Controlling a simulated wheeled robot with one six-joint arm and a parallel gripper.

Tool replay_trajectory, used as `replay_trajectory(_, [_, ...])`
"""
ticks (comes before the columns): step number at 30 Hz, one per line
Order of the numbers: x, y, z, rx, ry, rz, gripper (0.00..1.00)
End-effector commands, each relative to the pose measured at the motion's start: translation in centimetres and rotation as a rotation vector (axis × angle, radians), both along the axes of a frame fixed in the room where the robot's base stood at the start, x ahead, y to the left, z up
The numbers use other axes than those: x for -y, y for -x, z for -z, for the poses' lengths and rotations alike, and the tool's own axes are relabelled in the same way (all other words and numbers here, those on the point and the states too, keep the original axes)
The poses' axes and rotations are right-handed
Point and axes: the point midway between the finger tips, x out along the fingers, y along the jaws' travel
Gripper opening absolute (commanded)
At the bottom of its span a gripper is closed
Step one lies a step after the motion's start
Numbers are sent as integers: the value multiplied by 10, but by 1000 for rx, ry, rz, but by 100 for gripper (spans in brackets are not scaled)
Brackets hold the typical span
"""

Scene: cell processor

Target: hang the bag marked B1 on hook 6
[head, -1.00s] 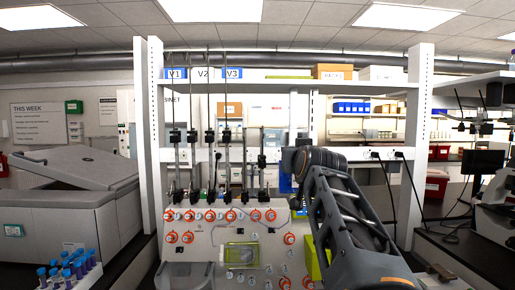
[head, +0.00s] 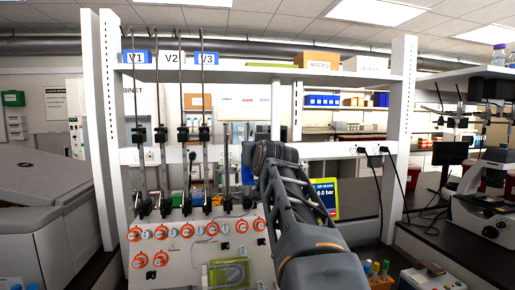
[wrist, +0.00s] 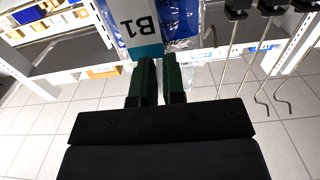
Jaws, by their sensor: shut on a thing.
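The bag marked B1 (wrist: 137,22) shows at the top of the wrist view, its white and teal label upside down and clear, bluish film beside it. My gripper (wrist: 155,68) has its two green fingers shut on the bag's edge. In the head view my own arm covers the gripper and most or all of the bag. Several metal rods with black clamps (head: 183,134) hang from the rack, left of my arm. In the wrist view bent hook ends (wrist: 282,107) hang right of the bag, apart from it. I cannot read any hook number.
The white rack frame (head: 403,130) has posts on both sides. Below the rods stands a panel with orange-ringed ports (head: 200,255). A screen (head: 326,198) stands right of my arm. A grey machine (head: 40,215) is at left, a microscope (head: 488,200) at right.

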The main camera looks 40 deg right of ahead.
Motion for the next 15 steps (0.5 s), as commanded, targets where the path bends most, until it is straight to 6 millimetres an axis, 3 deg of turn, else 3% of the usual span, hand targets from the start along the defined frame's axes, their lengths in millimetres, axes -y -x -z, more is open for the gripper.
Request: replay_trajectory(15, [19, -45, 3, 0, 1, -4, 0])
